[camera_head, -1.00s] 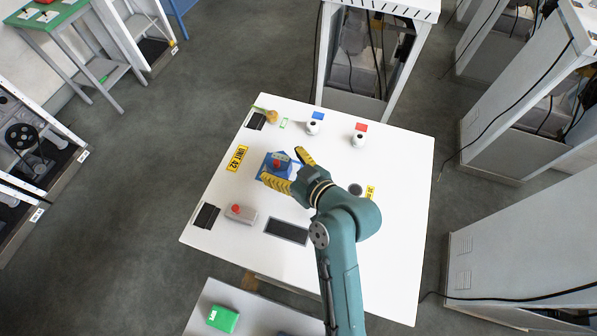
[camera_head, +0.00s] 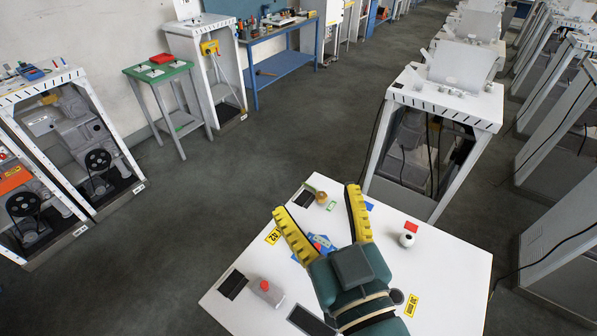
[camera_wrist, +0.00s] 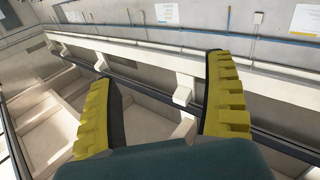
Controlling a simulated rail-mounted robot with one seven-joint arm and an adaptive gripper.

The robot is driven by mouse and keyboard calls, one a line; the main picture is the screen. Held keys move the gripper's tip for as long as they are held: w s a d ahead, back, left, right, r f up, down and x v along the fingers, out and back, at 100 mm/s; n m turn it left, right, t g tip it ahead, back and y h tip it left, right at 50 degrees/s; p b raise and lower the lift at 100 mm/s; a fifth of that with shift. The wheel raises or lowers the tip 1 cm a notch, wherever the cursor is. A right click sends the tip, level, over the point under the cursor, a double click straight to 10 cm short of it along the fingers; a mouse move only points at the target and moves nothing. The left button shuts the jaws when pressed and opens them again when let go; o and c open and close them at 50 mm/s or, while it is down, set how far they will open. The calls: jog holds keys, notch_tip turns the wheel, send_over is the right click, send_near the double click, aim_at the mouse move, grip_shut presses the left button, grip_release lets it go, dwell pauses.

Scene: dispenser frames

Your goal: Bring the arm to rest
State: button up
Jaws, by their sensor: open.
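My gripper (camera_head: 323,221) is raised over the white table (camera_head: 462,287) in the head view, its two yellow ridged fingers spread wide with nothing between them. In the wrist view my gripper (camera_wrist: 163,105) is also open and empty, with a wall and pale structures beyond it. Part of a blue item (camera_head: 318,241) shows on the table behind the fingers; most of it is hidden by my gripper.
On the table are a grey box with a red button (camera_head: 266,290), a white round item (camera_head: 406,239), a red square (camera_head: 411,227) and a small brown item (camera_head: 321,197). A white dispenser frame (camera_head: 443,106) stands beyond the table. Open floor lies to the left.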

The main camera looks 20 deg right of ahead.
jog(key=s+a+r+t, duration=0.1)
jog(key=a+r, duration=0.1)
jog(key=r, duration=0.3)
jog(key=s+a+r+m+t, duration=0.1)
jog(key=s+a+r+t, duration=0.1)
jog(key=r, duration=0.4)
jog(key=shift+s+a+t, duration=0.15)
jog(key=shift+a+t, duration=0.1)
jog(key=shift+t, duration=0.05)
